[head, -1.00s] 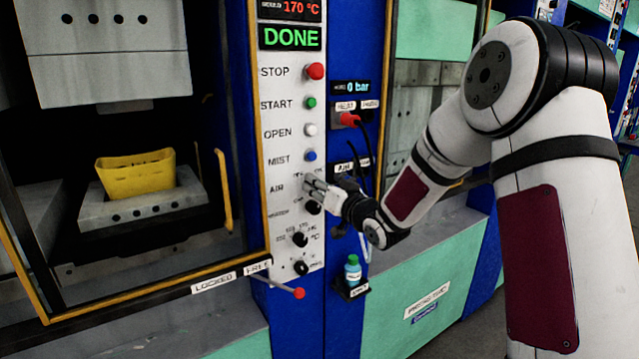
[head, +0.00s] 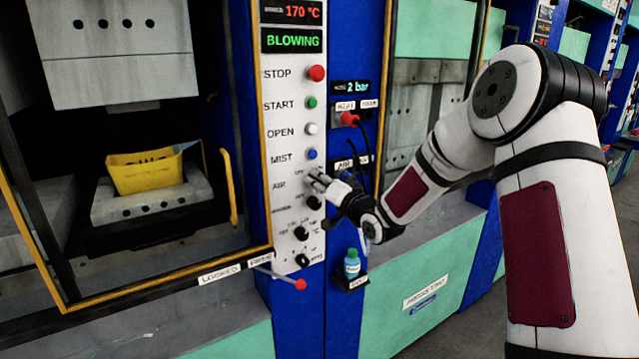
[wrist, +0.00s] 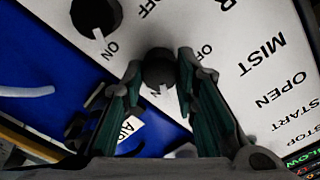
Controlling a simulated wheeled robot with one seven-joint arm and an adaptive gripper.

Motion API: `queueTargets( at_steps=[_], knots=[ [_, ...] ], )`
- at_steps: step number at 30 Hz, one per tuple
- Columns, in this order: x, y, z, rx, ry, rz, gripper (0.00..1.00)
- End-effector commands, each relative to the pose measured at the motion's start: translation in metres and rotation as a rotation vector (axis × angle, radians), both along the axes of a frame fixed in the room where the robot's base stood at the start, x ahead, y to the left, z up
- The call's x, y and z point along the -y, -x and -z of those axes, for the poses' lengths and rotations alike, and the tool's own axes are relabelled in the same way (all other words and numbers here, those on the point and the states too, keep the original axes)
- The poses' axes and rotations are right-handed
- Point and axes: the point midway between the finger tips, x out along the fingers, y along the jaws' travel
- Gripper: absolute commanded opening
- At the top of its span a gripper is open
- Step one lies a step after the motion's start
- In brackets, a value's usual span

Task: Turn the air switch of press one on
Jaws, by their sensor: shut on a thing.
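The control panel (head: 288,100) of the press in front of me has a column of controls, with the AIR row below MIST. My gripper (head: 318,184) is at the AIR row and hides that switch in the head view. In the wrist view, the dark round air switch (wrist: 159,68) sits between the two fingertips of my gripper (wrist: 160,80), which are shut on it. ON and OFF lettering beside it is partly covered by the fingers. The panel display (head: 291,40) reads BLOWING, and the blue gauge (head: 351,87) reads 2 bar.
Another black knob (wrist: 97,14) is close beside my fingers. A red-tipped lever (head: 300,284) sticks out below the panel. A small bottle (head: 352,264) stands in a holder at the right. A yellow part (head: 145,173) is on the lower block of the open press.

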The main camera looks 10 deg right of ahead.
Motion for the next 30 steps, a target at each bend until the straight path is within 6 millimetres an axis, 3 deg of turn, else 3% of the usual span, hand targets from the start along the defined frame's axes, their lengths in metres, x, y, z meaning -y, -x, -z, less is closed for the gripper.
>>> queueTargets(
  at_steps=[8,9,11,23,30],
  knots=[
    [0.001,0.000,0.001,-0.002,-0.001,0.001,0.00],
    [0.001,0.000,0.001,-0.002,-0.001,0.001,0.36],
    [0.001,0.000,0.001,-0.002,-0.001,0.001,0.47],
    [0.002,0.006,0.000,0.000,0.001,0.001,0.47],
    [0.016,0.044,0.000,-0.002,0.002,0.003,0.47]
  ],
)
